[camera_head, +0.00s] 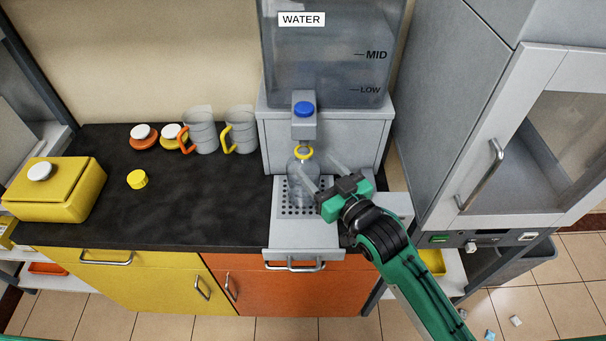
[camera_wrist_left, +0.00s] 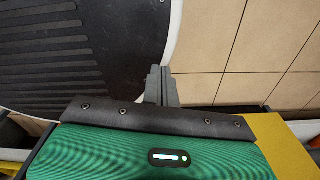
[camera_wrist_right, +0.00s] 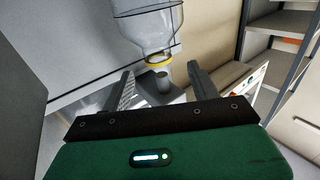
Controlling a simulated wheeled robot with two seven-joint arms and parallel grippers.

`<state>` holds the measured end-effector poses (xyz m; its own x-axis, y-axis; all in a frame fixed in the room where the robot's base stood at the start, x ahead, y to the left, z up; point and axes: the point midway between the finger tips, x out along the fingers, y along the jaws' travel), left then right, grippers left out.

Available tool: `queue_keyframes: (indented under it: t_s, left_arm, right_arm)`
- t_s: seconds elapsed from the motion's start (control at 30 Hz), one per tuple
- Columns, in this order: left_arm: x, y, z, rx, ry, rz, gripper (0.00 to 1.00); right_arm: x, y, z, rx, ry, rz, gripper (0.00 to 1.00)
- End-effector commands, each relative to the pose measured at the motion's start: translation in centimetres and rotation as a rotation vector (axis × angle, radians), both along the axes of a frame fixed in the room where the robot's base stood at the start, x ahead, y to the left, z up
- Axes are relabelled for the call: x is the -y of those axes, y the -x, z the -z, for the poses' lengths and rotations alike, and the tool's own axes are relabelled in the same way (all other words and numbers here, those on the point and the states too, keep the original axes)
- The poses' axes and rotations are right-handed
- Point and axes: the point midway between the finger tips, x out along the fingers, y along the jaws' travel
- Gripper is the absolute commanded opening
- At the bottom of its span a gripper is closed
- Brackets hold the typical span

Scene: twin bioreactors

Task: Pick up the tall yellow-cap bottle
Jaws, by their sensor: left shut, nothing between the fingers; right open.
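The clear bottle (camera_head: 303,182) with a yellow neck ring stands upright on the dispenser's perforated drip tray (camera_head: 283,233), below the spout. No cap shows on its neck. A loose yellow cap (camera_head: 137,179) lies on the dark counter to the left. My right gripper (camera_head: 317,164) is open, its fingers pointing at the bottle from the right front. In the right wrist view the bottle (camera_wrist_right: 148,34) appears just ahead of the spread fingers (camera_wrist_right: 160,71); I cannot tell whether it is between them. My left gripper (camera_wrist_left: 161,73) is shut and empty, away from the counter, over the floor area.
The water dispenser (camera_head: 325,65) with a blue button (camera_head: 303,109) rises behind the bottle. Two grey mugs (camera_head: 201,132) and a yellow box (camera_head: 55,190) stand on the counter (camera_head: 190,205). A grey cabinet (camera_head: 470,120) stands at the right. The counter's middle is clear.

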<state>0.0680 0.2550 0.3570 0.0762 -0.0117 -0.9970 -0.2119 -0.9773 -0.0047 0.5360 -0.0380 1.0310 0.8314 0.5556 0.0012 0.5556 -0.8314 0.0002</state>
Motion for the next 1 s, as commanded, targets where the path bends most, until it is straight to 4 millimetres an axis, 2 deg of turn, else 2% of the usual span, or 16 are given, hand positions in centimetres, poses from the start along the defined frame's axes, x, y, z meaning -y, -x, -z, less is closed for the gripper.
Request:
queue_keyframes:
  t_s: [0.33, 0.6, 0.93, 1.0]
  left_arm:
    - [-0.7, -1.7, -1.2, 0.02, -0.007, 0.002, 0.0]
    - [-0.8, -1.7, -2.4, 0.021, -0.008, 0.0, 0.0]
    - [-0.9, -1.3, -2.4, 0.016, -0.009, 0.0, 0.0]
    - [-0.9, -1.3, -2.4, 0.015, -0.009, 0.0, 0.0]
  right_arm:
    - [-1.6, -2.6, -0.2, -0.001, 0.001, 0.0, 0.61]
    - [-3.3, -5.5, 0.0, 0.0, 0.0, -0.001, 0.61]
    - [-3.6, -5.9, 0.2, -0.001, 0.001, -0.001, 0.61]
    - [-3.6, -5.9, 0.2, -0.001, 0.001, -0.001, 0.47]
